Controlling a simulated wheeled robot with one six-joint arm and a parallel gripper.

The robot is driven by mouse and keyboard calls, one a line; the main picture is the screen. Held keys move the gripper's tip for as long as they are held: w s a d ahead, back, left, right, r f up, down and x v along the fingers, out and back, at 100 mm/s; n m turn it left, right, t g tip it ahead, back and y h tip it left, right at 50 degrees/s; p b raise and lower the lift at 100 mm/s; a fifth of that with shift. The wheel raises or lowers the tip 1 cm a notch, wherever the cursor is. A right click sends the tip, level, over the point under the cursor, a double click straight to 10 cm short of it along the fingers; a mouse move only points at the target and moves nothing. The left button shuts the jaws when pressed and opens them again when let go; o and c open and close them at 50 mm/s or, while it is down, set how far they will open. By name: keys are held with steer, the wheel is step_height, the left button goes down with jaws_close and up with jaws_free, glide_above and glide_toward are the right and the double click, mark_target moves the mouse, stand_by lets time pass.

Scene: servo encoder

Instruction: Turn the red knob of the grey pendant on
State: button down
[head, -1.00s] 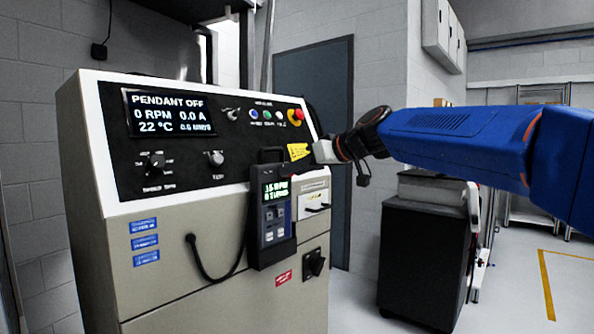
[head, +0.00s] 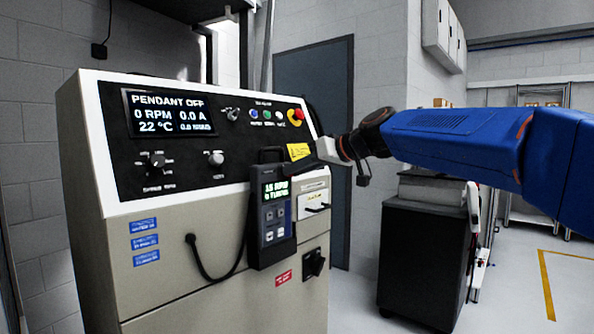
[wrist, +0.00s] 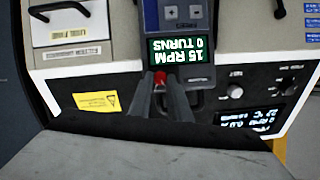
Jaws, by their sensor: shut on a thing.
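The grey pendant (head: 274,248) hangs upright on the front of the machine cabinet. Its small screen reads 15 RPM, 0 TURNS, and the cabinet display (head: 170,112) reads PENDANT OFF. My gripper (head: 318,150) reaches in from the right, over the pendant's top end. In the wrist view, which is upside down, the pendant (wrist: 180,47) has the red knob (wrist: 160,77) at its top end beside the screen. My gripper (wrist: 164,80) is shut on the red knob, with one finger on each side; the fingers partly hide it. The knob is hidden in the head view.
Above the pendant are a yellow label (head: 299,151) and a red stop button (head: 297,115) on the sloped panel. A black cable (head: 206,272) loops to the pendant's left. A dark cart (head: 425,255) stands to the right of the cabinet, beyond a gap of floor.

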steer(key=m+g+y, duration=0.1)
steer(key=m, duration=0.1)
steer(key=m+g+y, duration=0.1)
steer(key=m, duration=0.1)
steer(key=m+y, duration=0.1)
steer(key=m, duration=0.2)
steer(key=shift+w+d+f+g+y, duration=0.3)
steer(key=shift+w+g, duration=0.1)
stand_by(0.4)
steer(key=c, duration=1.6)
jaws_free()
steer(key=shift+c, duration=0.2)
steer(key=v, duration=1.7)
steer(key=shift+d, duration=0.2)
steer(key=shift+s+f, duration=0.1)
